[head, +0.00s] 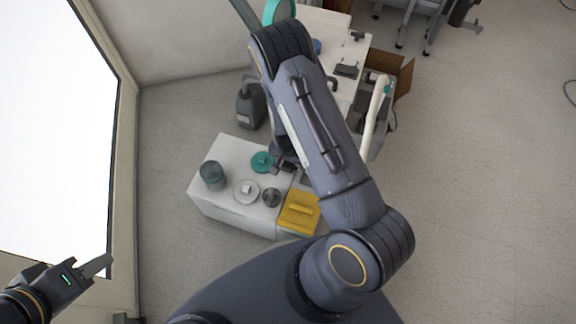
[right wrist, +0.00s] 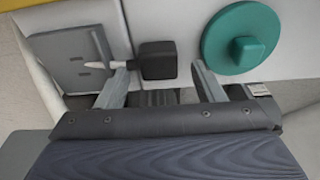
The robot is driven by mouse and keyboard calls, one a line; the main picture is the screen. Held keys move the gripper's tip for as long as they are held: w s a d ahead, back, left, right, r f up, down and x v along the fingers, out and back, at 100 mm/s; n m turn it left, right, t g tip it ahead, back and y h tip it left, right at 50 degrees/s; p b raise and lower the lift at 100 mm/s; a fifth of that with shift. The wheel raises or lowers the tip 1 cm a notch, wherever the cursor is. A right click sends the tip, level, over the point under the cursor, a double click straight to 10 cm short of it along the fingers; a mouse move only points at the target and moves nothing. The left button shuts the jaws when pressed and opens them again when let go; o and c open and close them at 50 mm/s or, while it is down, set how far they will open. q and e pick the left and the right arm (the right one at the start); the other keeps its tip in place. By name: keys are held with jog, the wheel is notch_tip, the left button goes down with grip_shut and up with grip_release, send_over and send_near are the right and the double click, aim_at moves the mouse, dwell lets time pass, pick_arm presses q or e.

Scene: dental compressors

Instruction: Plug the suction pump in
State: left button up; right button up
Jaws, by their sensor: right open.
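A dark grey block (right wrist: 157,60) with a pale pointed tip on its left lies on a white surface in the right wrist view. It may be the plug, but I cannot tell. My right gripper (right wrist: 163,84) is open, its fingers apart on either side just below the block, which is not gripped. I cannot identify the suction pump for certain.
The white cabinet (head: 228,205) carries a teal lid (head: 262,161), dark green jar (head: 212,175), white disc (head: 246,191), dark knob (head: 271,197) and yellow lid (head: 300,211). A grey canister (head: 250,108) stands behind it. Open floor lies right.

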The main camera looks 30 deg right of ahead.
jog(key=shift+f, duration=0.35)
jog(key=shift+c, duration=0.4)
jog(key=shift+r, duration=0.1)
jog(key=c, duration=0.9)
